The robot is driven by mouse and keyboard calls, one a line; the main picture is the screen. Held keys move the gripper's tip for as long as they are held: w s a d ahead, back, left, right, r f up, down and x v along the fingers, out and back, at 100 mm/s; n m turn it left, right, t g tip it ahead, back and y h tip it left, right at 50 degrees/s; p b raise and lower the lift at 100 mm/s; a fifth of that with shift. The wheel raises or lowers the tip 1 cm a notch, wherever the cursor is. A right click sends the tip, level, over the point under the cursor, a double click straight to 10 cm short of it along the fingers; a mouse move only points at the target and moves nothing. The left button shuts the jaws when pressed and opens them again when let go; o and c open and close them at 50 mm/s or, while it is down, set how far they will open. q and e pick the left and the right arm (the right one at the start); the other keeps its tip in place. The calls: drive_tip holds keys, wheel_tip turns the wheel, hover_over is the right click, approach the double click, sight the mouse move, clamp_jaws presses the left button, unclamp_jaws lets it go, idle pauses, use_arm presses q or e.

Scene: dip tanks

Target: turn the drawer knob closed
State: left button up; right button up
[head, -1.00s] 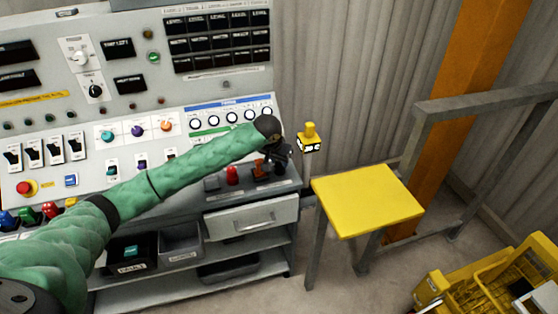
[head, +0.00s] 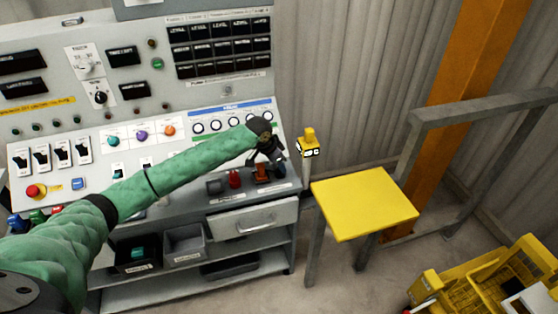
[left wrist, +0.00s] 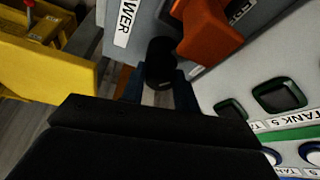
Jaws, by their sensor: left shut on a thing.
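The drawer knob (left wrist: 160,62) is a dark, rounded cylinder beside a white label whose visible letters end in "WER" in the left wrist view. My left gripper (left wrist: 158,92) is shut on this knob, with a bluish finger on each side. In the head view my left gripper (head: 274,157) is at the right end of the console's sloped lower panel, and it hides the knob there. The grey drawer (head: 252,220) with a bar handle is below the console; I cannot tell how far it is pulled out. My right gripper is not in view.
An orange lever (left wrist: 208,32) sits close beside the knob; it also shows in the head view (head: 262,173). A red control (head: 235,179) is left of it. A yellow-topped stand (head: 364,203) and a grey railing (head: 480,108) are to the right. Open floor lies below.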

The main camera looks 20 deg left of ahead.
use_arm(q)
drive_tip(key=shift+w+r+m+g+h, duration=0.1)
drive_tip(key=shift+m+g+h, duration=0.2)
drive_tip(key=shift+m, duration=1.2)
drive_tip(key=shift+w+a+m+g+h, duration=0.1)
drive_tip(key=shift+m+g+h, duration=0.25)
drive_tip(key=shift+m, duration=0.45)
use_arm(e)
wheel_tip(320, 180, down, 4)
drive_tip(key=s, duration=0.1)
use_arm(q)
drive_tip(key=shift+m+g, duration=0.25)
drive_tip(key=shift+m, duration=0.25)
drive_tip(key=shift+w+m+g, duration=0.1)
drive_tip(key=shift+m+g, duration=0.3)
drive_tip(key=shift+m, duration=0.5)
drive_tip(key=m+g+b, duration=0.1)
drive_tip(key=m, duration=0.2)
drive_tip(key=shift+w+m+g, duration=0.1)
drive_tip(key=shift+m+g, duration=0.2)
drive_tip(key=shift+m, duration=0.4)
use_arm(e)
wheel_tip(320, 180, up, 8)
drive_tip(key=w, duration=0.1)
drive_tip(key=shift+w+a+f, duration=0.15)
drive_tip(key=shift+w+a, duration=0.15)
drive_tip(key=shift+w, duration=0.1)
